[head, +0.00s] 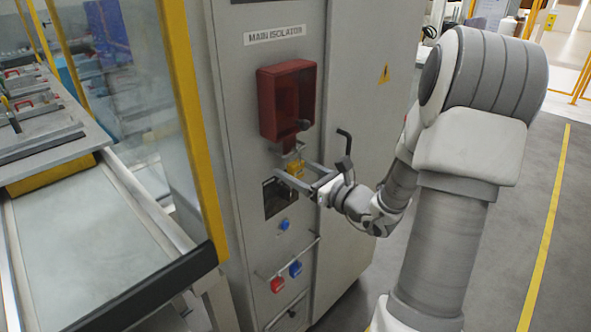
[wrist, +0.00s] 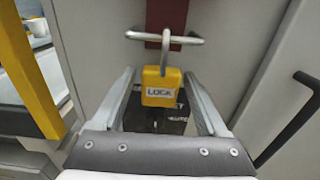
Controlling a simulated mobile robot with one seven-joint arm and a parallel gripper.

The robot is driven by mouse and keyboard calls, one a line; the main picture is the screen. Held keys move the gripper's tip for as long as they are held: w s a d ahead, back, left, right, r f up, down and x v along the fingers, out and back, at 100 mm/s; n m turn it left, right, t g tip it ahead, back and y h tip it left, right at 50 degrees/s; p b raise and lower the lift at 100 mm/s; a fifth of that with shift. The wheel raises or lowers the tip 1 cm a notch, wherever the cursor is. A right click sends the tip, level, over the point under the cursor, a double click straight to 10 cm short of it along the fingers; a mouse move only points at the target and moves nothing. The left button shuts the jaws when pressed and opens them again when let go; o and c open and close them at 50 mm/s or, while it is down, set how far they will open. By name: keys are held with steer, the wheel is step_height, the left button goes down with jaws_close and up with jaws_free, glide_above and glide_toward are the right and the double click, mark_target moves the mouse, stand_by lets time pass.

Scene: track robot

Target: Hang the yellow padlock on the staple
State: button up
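The yellow padlock (wrist: 161,88), marked LOCK, hangs upright below the metal staple (wrist: 138,36) in the wrist view. Its shackle crosses the staple bar and appears looped through it. In the head view the padlock (head: 295,169) shows small and partly covered, just under the red isolator housing (head: 285,100). My gripper (wrist: 161,74) is open, with one finger on each side of the padlock. A clear gap shows between the padlock body and each finger. In the head view my gripper (head: 295,174) reaches in from the right at the cabinet front.
A black handle (head: 344,142) stands out to the right of my gripper. Red and blue padlocks (head: 278,284) hang on a lower rail. A yellow-framed guard (head: 185,100) stands at left.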

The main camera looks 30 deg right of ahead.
steer(key=shift+o, duration=0.2)
steer(key=v, duration=1.7)
steer(key=shift+s, duration=0.2)
steer(key=shift+r, duration=0.1)
